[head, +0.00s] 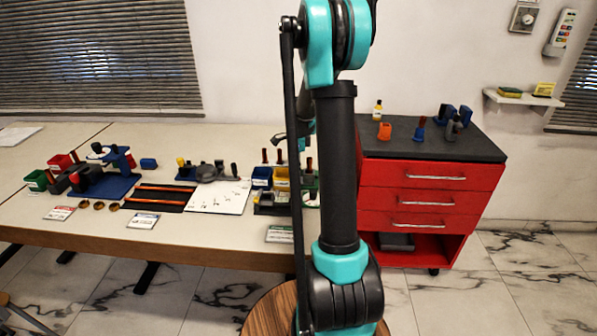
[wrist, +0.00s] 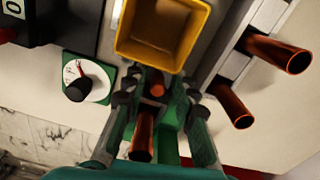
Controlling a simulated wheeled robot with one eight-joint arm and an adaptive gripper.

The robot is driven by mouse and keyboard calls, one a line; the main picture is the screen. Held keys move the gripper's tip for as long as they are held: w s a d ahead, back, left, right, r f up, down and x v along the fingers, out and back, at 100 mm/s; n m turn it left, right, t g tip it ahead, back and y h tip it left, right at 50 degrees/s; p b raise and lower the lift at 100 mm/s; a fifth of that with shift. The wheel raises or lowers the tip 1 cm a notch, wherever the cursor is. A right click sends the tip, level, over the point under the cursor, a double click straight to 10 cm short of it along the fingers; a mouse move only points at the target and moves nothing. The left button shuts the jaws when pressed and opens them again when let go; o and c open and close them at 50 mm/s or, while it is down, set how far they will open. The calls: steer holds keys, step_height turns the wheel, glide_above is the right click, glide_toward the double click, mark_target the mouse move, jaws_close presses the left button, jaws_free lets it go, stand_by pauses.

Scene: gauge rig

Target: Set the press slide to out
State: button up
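My gripper (wrist: 160,86) points down at a bench unit in the wrist view, its two fingers spread. A copper-red rod handle (wrist: 142,138) and a green block (wrist: 172,112) lie between the fingers. I see gaps beside the handle, and no clear grip on it. Which part is the press slide, and its position, I cannot tell for sure. In the head view my arm hides most of the gripper and part of the unit at the table's right end.
A yellow bin (wrist: 160,35) stands just past the fingertips. Two more copper-red rods (wrist: 280,52) stick out at the right. A white dial with a black knob (wrist: 78,88) is at the left. A red drawer cabinet (head: 425,185) stands right of the table (head: 190,240).

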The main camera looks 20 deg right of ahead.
steer(key=shift+d, duration=0.1)
step_height(320, 180, up, 12)
stand_by(0.7)
